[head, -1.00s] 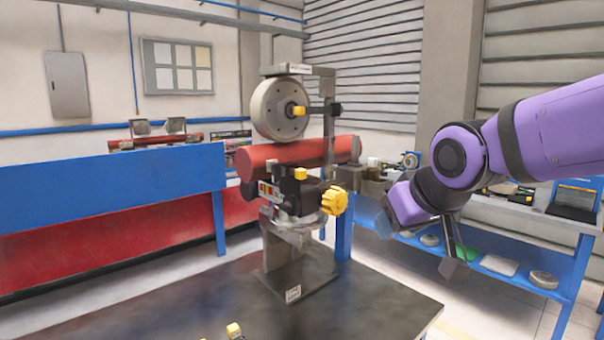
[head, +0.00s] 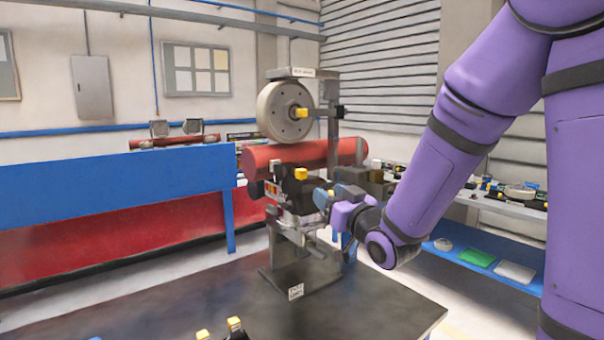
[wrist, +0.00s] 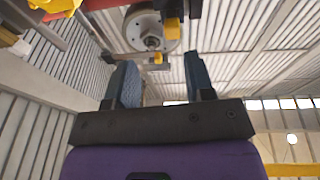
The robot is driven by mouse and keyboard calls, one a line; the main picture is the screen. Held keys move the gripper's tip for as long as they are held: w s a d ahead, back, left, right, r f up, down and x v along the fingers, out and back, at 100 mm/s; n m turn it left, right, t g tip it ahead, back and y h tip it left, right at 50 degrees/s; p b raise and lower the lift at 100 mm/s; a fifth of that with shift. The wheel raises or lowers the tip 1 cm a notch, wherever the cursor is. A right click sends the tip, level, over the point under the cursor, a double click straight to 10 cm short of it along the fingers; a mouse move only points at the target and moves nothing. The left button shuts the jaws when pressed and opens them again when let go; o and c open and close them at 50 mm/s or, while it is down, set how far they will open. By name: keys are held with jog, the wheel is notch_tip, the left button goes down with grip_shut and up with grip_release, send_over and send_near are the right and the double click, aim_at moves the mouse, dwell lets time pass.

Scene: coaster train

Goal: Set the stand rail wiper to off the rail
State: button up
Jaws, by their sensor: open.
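The stand (head: 305,272) is upright on the dark table. It carries a grey wheel (head: 284,112) with a yellow centre above a red rail (head: 290,155). Below the rail is a dark assembly with a yellow block (head: 301,174); I cannot tell which part is the wiper. In the wrist view my gripper (wrist: 160,82) is open and empty, with the knob (wrist: 55,5) at the upper left, outside the fingers. The wheel also shows there (wrist: 150,30).
The dark table (head: 200,295) has small yellow-topped parts (head: 234,324) at its front edge. Blue shelving (head: 515,285) with several items is behind my arm at right. Space in front of the stand is clear.

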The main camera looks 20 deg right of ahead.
aim_at(304, 174)
jog(key=w+a+r, duration=0.1)
jog(key=w, duration=0.2)
jog(key=w+a+r+t+y, duration=0.1)
jog(key=w, duration=0.2)
jog(key=w+a+r+y, duration=0.1)
jog(key=w+a, duration=0.1)
jog(key=w, duration=0.1)
jog(key=shift+r+n, duration=0.3)
jog(key=shift+c, duration=0.2)
